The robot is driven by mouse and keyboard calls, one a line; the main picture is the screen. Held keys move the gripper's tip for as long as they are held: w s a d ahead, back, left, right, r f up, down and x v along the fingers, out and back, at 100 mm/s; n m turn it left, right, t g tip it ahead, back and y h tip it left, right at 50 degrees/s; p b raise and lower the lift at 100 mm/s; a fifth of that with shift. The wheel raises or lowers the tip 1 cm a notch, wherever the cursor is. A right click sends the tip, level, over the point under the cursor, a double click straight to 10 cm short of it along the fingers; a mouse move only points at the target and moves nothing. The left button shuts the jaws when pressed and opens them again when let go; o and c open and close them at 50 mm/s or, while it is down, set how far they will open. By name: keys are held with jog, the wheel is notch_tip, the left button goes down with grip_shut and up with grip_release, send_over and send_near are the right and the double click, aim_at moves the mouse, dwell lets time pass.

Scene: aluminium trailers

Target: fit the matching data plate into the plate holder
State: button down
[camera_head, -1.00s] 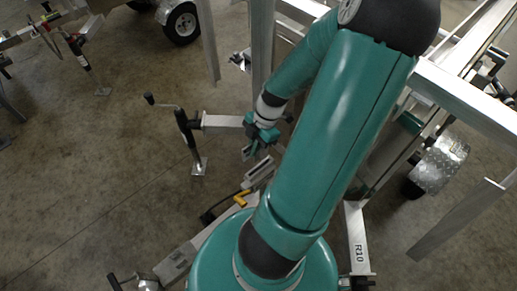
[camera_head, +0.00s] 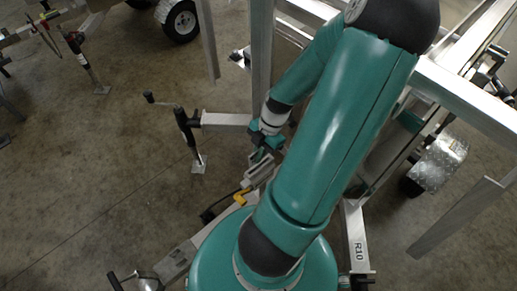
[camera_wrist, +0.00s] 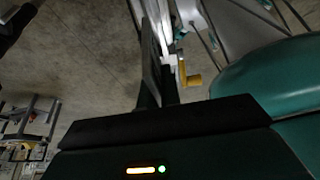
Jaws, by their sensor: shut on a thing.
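My gripper (camera_head: 260,156) is at the end of my teal arm, beside the small light-grey frame on the trailer tongue that looks like the plate holder (camera_head: 258,174). In the wrist view my gripper (camera_wrist: 158,98) is shut on a thin dark plate (camera_wrist: 149,58), seen nearly edge-on, so its markings cannot be read. The plate stands close beside pale metal parts (camera_wrist: 168,30) of the tongue. I cannot tell whether plate and holder touch.
A yellow handle (camera_head: 241,197) sits on the tongue just below the holder; it also shows in the wrist view (camera_wrist: 190,76). A crank jack (camera_head: 187,130) stands to the left. A trailer frame beam marked R10 (camera_head: 357,240) is at right. Open concrete floor lies left.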

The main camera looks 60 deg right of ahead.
jog(key=shift+f, duration=1.25)
jog(key=shift+f, duration=1.15)
dwell(0.4)
jog(key=c, duration=1.5)
grip_release()
jog(key=v, duration=1.3)
jog(key=shift+d+r, duration=0.15)
jog(key=shift+r, duration=0.2)
